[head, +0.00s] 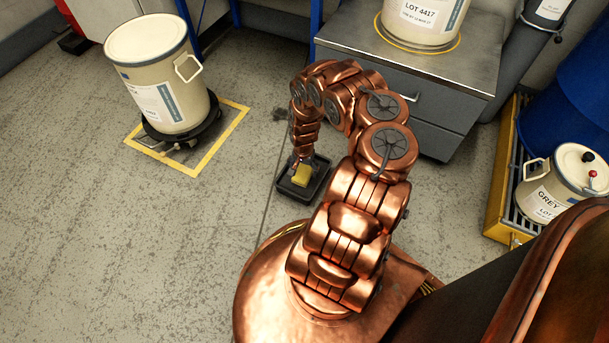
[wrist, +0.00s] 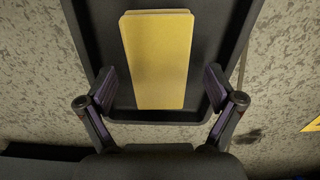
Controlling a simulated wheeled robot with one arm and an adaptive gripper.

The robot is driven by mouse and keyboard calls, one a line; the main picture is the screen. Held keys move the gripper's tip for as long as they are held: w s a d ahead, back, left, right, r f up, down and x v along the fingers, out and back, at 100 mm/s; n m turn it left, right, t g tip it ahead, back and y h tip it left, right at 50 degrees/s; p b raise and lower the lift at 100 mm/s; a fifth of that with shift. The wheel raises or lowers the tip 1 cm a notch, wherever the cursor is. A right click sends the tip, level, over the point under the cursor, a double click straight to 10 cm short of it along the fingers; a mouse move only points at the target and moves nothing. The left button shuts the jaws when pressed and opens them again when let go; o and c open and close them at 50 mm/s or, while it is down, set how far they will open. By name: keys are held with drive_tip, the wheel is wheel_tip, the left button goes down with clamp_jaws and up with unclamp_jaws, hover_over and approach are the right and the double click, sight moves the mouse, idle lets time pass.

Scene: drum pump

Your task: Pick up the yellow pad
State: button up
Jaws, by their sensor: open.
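The yellow pad (head: 302,175) lies in a small black tray (head: 291,192) on the floor, below the end of my arm in the head view. In the wrist view the pad (wrist: 158,60) is a flat oblong on the bare dark tray (wrist: 98,25), its near end pointing toward my gripper. My gripper (wrist: 160,85) is open, with one finger to the left and one to the right of the pad's near part. Neither finger appears to touch the pad. The exact height of the fingers above the tray is hard to tell.
A cream drum (head: 165,85) stands on a black dolly inside a yellow floor square at left. A grey cabinet (head: 420,75) carries another drum (head: 425,20). A grey-labelled container (head: 555,192) stands on a yellow-edged grate at right. The floor (head: 120,240) left of the tray is clear.

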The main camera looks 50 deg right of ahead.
drive_tip(key=shift+f+b, duration=0.35)
drive_tip(key=shift+f, duration=0.5)
drive_tip(key=shift+c, duration=0.3)
drive_tip(key=c, duration=1)
drive_tip(key=shift+r, duration=0.1)
drive_tip(key=shift+r+p, duration=0.5)
drive_tip(key=shift+p, duration=0.05)
wheel_tip(320, 180, up, 3)
drive_tip(key=p, duration=0.2)
drive_tip(key=shift+d+r+p, duration=0.1)
drive_tip(key=shift+p, duration=0.2)
drive_tip(key=shift+s+a+r+p, duration=0.1)
drive_tip(key=shift+s+a+p, duration=0.15)
drive_tip(key=shift+a+p, duration=1.65)
drive_tip(key=shift+s+a+r+p, duration=0.15)
drive_tip(key=shift+s+a+p, duration=0.2)
drive_tip(key=shift+a, duration=3.1)
drive_tip(key=shift+s+a+r+p, duration=0.15)
drive_tip(key=shift+a+p, duration=1.05)
drive_tip(key=shift+a, duration=1.45)
